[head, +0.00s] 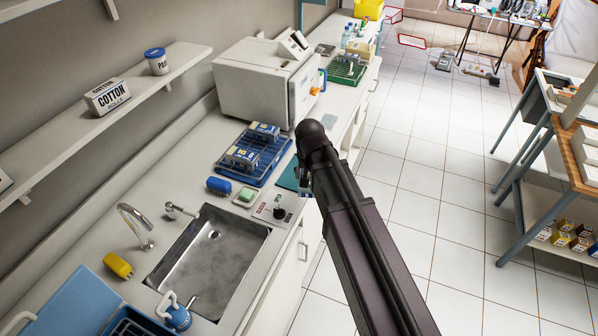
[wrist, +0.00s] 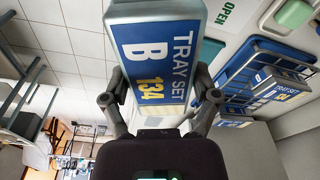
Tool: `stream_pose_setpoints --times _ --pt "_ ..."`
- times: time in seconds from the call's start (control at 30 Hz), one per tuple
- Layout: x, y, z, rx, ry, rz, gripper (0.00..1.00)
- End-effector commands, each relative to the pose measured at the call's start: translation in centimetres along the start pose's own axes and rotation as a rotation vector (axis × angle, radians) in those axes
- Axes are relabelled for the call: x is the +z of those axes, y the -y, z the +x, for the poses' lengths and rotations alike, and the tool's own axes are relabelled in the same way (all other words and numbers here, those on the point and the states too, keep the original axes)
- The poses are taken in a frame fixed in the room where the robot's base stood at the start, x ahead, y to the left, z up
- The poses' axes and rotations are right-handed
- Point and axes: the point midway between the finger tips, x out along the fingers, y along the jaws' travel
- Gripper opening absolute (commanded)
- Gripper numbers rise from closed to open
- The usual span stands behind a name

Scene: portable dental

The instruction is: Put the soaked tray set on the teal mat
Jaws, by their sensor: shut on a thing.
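In the head view my arm hides most of the gripper and the box. The teal mat (head: 289,178) lies on the counter between the blue rack and the counter's front edge, partly hidden by my arm. A strip of teal also shows beside the box in the wrist view (wrist: 209,50). Whether the box touches the mat cannot be told.
A blue rack (head: 270,172) holds two other tray sets (head: 264,130). A white autoclave (head: 262,80) stands behind.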

Motion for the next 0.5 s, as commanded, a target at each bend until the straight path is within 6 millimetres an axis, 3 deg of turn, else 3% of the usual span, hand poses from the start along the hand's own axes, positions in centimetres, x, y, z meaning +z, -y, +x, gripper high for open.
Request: stream_pose_setpoints --times 0.27,0.5 --pt "-0.1 -0.3 0.5 0.002 0.000 0.015 0.17" --pt "-0.8 -1.9 2.9 0.014 0.001 0.115 0.17"
